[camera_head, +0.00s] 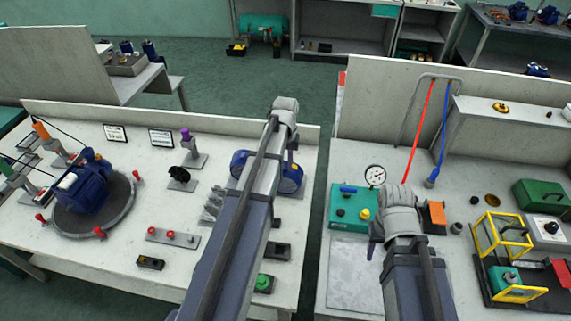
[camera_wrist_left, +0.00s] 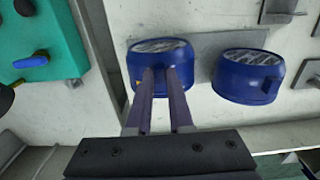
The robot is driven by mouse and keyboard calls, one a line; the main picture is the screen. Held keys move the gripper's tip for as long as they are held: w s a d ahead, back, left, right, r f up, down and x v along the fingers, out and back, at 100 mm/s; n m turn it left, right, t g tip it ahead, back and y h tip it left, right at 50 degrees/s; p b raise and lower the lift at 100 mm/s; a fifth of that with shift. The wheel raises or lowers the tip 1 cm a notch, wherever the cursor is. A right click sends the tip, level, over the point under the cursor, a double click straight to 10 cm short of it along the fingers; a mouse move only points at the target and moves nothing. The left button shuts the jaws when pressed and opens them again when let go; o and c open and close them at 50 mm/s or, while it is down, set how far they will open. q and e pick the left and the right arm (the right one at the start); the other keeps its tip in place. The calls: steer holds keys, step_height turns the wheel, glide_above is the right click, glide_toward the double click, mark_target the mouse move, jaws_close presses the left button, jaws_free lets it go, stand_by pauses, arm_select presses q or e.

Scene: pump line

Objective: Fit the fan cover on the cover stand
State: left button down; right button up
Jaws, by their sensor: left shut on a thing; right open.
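Two blue round fan covers with grey mesh faces show in the left wrist view. My left gripper (camera_wrist_left: 162,75) is shut on the left one (camera_wrist_left: 136,58), its fingers over the near rim. The other cover (camera_wrist_left: 248,85) sits just to the right, apart from it. In the head view the held cover (camera_head: 292,178) shows right of my left arm and the other (camera_head: 238,163) left of it. A grey plate (camera_wrist_left: 203,45) lies by both covers; I cannot tell if it is the cover stand. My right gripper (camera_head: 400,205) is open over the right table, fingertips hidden.
A blue motor (camera_head: 82,185) stands on a round turntable at the left. A purple-topped post (camera_head: 188,150) and black part (camera_head: 179,174) stand mid-table. A teal box (camera_head: 345,222) with a gauge, yellow frames (camera_head: 500,235) and a green case (camera_head: 540,197) occupy the right table. A gap separates the tables.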

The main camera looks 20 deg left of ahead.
arm_select(q)
steer(key=shift+w+a, duration=0.2)
steer(key=shift+w, duration=0.5)
steer(key=shift+w+a, duration=0.15)
steer(key=shift+w, duration=0.55)
stand_by(0.4)
steer(key=c, duration=0.7)
jaws_free()
steer(key=shift+c, duration=0.2)
steer(key=shift+r, duration=0.1)
steer(key=shift+r+p, duration=2.95)
steer(key=shift+p, duration=0.1)
step_height(320, 180, up, 8)
steer(key=p, duration=0.7)
steer(key=shift+f+p, duration=0.15)
steer(key=shift+p, duration=0.2)
